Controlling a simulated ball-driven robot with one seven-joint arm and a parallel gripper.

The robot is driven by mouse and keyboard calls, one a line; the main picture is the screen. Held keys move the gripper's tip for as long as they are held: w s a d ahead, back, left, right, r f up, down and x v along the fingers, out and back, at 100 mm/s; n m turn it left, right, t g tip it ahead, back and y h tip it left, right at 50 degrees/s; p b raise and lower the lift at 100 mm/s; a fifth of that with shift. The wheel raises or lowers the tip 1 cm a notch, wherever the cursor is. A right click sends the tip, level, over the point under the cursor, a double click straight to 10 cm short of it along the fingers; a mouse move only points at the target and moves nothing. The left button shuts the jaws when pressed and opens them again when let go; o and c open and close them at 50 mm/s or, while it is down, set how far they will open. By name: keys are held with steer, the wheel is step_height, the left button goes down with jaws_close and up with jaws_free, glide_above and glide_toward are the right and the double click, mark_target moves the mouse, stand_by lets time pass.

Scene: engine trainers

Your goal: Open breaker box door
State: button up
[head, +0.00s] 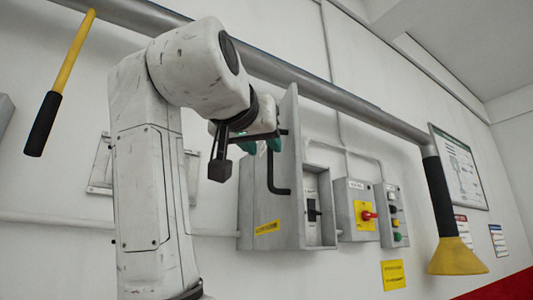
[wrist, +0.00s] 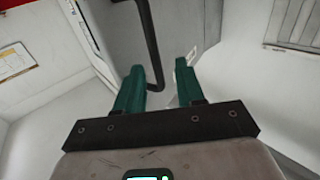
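The grey breaker box (head: 320,157) is on the white wall. Its door (head: 292,125) stands swung open, seen at a steep angle, so part of the inside with a black switch (head: 313,210) shows to its right. A black bar handle (head: 271,178) is on the door's left-hand face. My gripper (head: 262,145) is beside the upper part of this face, near the handle. In the wrist view, its two teal fingers (wrist: 160,70) are apart. The handle (wrist: 150,40) runs down to between them, close to the left finger; contact cannot be told.
A grey box with a red knob on yellow (head: 365,214) and a button box (head: 392,216) are right of the breaker box. A thick grey pipe (head: 320,92) crosses above, with a yellow funnel end (head: 457,257) at right. A yellow-and-black rod (head: 62,80) hangs at left.

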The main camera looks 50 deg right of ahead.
steer(key=b+v, duration=0.1)
steer(key=v, duration=0.6)
steer(key=shift+b, duration=0.3)
steer(key=shift+a, duration=0.1)
